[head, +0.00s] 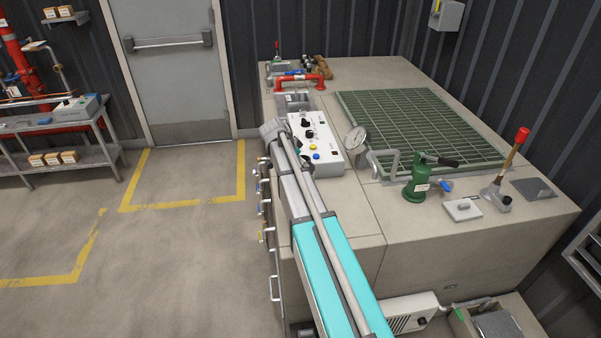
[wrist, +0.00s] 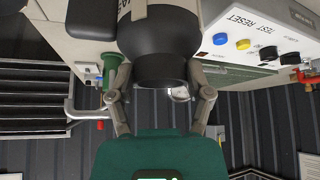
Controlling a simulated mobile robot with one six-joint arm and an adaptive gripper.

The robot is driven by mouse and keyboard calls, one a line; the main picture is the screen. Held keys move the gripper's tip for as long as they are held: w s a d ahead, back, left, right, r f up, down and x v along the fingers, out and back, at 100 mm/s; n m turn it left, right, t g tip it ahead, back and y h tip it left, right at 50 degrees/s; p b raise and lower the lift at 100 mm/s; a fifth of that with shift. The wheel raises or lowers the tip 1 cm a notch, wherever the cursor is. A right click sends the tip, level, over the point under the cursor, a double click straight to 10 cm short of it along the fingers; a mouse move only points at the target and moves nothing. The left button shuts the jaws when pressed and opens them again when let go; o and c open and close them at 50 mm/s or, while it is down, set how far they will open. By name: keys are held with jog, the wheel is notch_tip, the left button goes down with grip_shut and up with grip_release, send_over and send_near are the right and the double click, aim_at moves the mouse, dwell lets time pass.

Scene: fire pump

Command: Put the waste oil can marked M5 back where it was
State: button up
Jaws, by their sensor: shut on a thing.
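My gripper (wrist: 166,128) has its two grey fingers on either side of a dark green body, which I take to be the waste oil can (wrist: 160,158). It fills the lower middle of the wrist view, and a bright green and white patch shows at the bottom edge. No M5 mark is readable. The place where the can was cannot be made out.
A shelf (head: 75,165) stands left. The floor between is clear.

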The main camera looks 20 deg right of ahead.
dwell(0.4)
jog(key=shift+f+b, duration=1.9)
jog(key=shift+f, duration=0.1)
jog(key=o, duration=1.3)
jog(key=shift+o, duration=0.2)
jog(key=shift+r, duration=0.25)
jog(key=p+v, duration=0.3)
jog(key=v, duration=0.1)
jog(key=shift+r+p, duration=0.1)
jog(key=shift+p, duration=0.3)
jog(key=p+v, duration=0.6)
jog(key=v, duration=0.1)
jog(key=shift+a+r, duration=0.2)
jog(key=shift+r, duration=0.05)
jog(key=shift+s, duration=0.15)
